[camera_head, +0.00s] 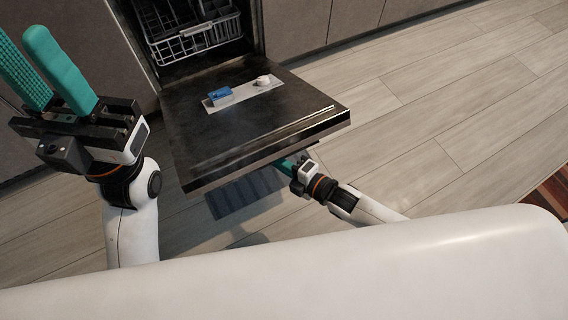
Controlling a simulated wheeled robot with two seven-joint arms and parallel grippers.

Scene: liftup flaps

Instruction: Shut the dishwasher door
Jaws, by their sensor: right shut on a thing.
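The dishwasher door (240,122) is a dark panel folded down and open, with its inner side up. A blue and white detergent part (220,94) sits on that inner side. The dishwasher's opening with a white rack (195,38) is behind it at the top. My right gripper (284,165) is at the door's front edge, on the right half, with its green fingertips partly hidden under the door; it is shut on the door. My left gripper (38,70) is raised at the left, away from the door, its two green fingers pointing up and apart.
Grey cabinet fronts (300,28) flank the dishwasher. The light wood floor (450,95) is clear to the right. A dark red-brown patch (553,192) lies at the right edge. The door casts a shadow on the floor below it.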

